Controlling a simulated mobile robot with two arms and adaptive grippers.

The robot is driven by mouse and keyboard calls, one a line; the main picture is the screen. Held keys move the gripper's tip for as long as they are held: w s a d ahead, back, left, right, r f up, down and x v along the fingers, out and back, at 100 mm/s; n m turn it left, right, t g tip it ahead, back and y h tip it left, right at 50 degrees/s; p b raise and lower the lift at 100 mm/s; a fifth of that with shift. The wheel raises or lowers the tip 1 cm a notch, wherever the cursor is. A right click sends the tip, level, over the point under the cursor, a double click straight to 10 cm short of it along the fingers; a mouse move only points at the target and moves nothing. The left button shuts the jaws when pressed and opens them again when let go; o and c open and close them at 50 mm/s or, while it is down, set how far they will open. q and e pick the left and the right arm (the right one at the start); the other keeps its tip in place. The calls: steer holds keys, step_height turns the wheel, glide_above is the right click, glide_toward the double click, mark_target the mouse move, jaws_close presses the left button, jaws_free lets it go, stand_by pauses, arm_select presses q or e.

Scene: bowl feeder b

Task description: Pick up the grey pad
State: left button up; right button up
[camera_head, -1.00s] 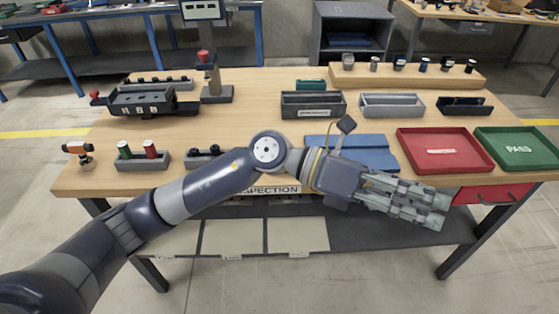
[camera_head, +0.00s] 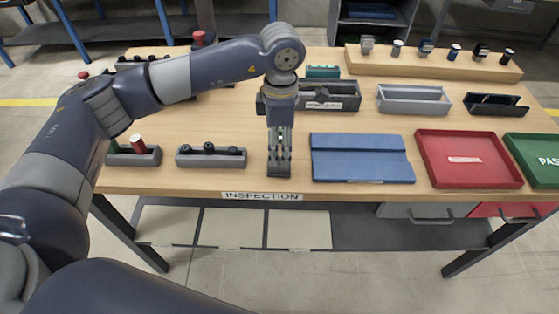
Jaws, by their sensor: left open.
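My left gripper (camera_head: 279,170) points down over the front middle of the inspection table (camera_head: 230,115), just left of the blue mat (camera_head: 360,158). Its jaws are open, and I see nothing held between them. I cannot single out a grey pad for certain on the tabletop. Any small thing directly under or behind the left gripper and its arm is hidden. My right gripper is not in view.
A grey rack with black knobs (camera_head: 211,158) stands left of the gripper. An open dark grey bin (camera_head: 330,97) is behind it, a light grey bin (camera_head: 413,100) farther right. A red tray (camera_head: 468,160) and a green tray (camera_head: 538,160) lie at the right.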

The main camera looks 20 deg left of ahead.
mark_target(279, 161)
arm_select(q)
steer(key=shift+f, duration=0.55)
steer(key=shift+w+f, duration=0.15)
steer(key=shift+f, duration=0.15)
steer(key=f, duration=0.1)
steer(key=f+p, duration=0.1)
steer(key=f, duration=0.1)
steer(key=f+p, duration=0.1)
steer(key=shift+a+f, duration=0.15)
steer(key=shift+a, duration=0.1)
steer(key=shift+f, duration=0.3)
steer(key=shift+w+f, duration=0.1)
steer(key=shift+f, duration=0.05)
steer(key=shift+c, duration=0.3)
steer(key=c, duration=1.1)
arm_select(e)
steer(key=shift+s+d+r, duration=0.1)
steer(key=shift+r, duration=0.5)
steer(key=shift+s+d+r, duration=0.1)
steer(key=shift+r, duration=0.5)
